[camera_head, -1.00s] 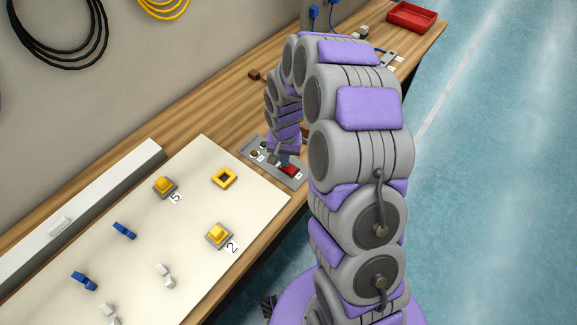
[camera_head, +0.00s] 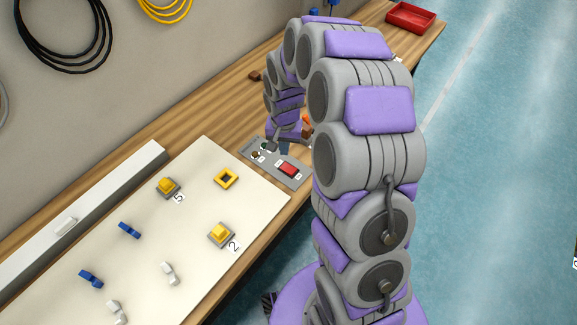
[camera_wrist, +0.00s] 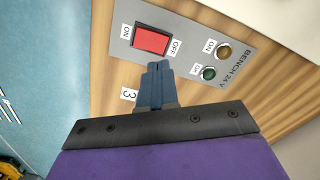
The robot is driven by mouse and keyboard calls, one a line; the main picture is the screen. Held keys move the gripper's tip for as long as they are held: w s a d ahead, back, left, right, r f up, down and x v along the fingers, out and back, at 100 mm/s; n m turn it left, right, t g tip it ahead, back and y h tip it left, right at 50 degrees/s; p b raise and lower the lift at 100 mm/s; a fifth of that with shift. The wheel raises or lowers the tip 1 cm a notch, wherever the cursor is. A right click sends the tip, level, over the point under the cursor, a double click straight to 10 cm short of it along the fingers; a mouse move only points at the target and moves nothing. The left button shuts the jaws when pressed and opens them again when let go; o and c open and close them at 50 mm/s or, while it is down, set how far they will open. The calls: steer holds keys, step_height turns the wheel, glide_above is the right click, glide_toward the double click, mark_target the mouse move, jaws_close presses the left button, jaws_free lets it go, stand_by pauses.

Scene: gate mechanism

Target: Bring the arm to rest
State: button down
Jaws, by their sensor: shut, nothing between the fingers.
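My arm arches over the bench in the head view, purple and grey, with its end lowered by the grey switch panel. My gripper (camera_wrist: 157,72) is shut and empty in the wrist view. Its blue-grey fingertips are just below the red rocker switch (camera_wrist: 151,40), which lies between ON and OFF labels; I cannot tell whether they touch the panel. In the head view the gripper (camera_head: 283,150) is small and partly hidden by my arm, beside the red switch (camera_head: 289,169).
The panel (camera_wrist: 199,35) also carries an amber and a green lamp. A pale board (camera_head: 195,215) with yellow, blue and white parts lies at the left. A red tray (camera_head: 410,17) is at the far end. Open floor (camera_head: 495,150) lies to the right.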

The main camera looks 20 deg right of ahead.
stand_by(0.4)
steer(key=s+r+n, duration=0.3)
steer(key=s+r, duration=1.1)
steer(key=s, duration=0.2)
steer(key=s+r+n+g, duration=0.1)
steer(key=s+r, duration=0.1)
steer(key=s, duration=0.7)
steer(key=s+r, duration=0.2)
steer(key=s, duration=0.7)
steer(key=shift+s+r+n+g, duration=0.15)
steer(key=shift+n+g, duration=0.25)
